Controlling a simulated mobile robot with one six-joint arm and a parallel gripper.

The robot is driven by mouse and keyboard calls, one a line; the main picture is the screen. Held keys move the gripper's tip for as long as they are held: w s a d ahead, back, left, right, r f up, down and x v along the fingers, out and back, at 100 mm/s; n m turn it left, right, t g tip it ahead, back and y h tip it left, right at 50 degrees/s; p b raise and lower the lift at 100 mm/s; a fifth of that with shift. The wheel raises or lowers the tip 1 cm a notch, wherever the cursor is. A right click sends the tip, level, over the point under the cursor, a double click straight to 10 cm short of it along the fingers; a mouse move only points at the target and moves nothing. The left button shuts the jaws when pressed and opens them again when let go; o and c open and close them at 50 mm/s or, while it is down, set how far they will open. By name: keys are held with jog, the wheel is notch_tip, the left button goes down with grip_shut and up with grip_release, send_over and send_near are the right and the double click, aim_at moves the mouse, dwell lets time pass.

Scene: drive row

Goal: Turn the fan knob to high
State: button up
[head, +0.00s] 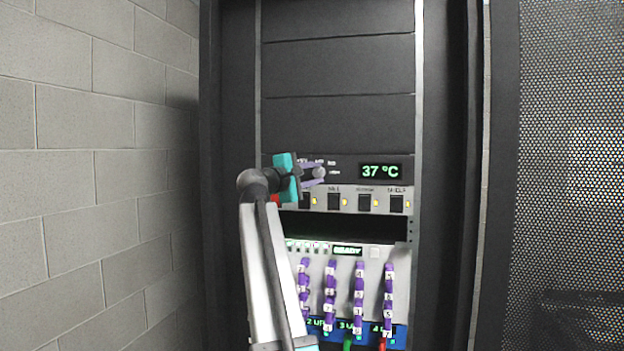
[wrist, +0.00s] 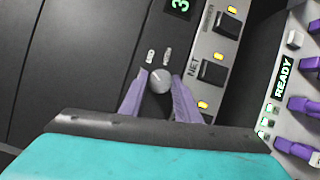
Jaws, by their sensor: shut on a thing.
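The fan knob (head: 319,172) is a small round grey knob on the dark panel, left of the green 37 °C display (head: 380,171). It also shows in the wrist view (wrist: 159,80), between two purple fingers. My gripper (head: 314,173) reaches in from the left with its fingers on either side of the knob, shut on it. In the wrist view my gripper (wrist: 160,92) hides the lower part of the panel. Small white labels surround the knob; their words are too small to read. The knob's pointing direction is not clear.
Below is a strip of black switches (head: 363,202) with yellow lights, close to the gripper. Lower down, a grey unit (head: 375,253) reads READY and has columns of purple levers (head: 359,285). A block wall (head: 100,180) stands left and a perforated door (head: 570,150) right.

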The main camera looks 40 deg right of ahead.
jog(key=m+y, duration=0.1)
jog(key=m, duration=0.1)
jog(key=r+m+y, duration=0.1)
jog(key=m, duration=0.2)
jog(key=shift+d+b, duration=0.2)
jog(key=shift+b, duration=0.2)
jog(key=m+t+y, duration=0.1)
jog(key=m+y, duration=0.1)
jog(key=m, duration=0.1)
jog(key=shift+s+r+m+b, duration=0.1)
jog(key=shift+s+m+b, duration=0.05)
jog(key=shift+m+b, duration=0.2)
jog(key=o, duration=0.8)
jog(key=shift+o, duration=1.2)
jog(key=shift+d, duration=0.2)
jog(key=shift+a+y, duration=0.1)
jog(key=shift+y, duration=0.2)
jog(key=shift+f, duration=0.2)
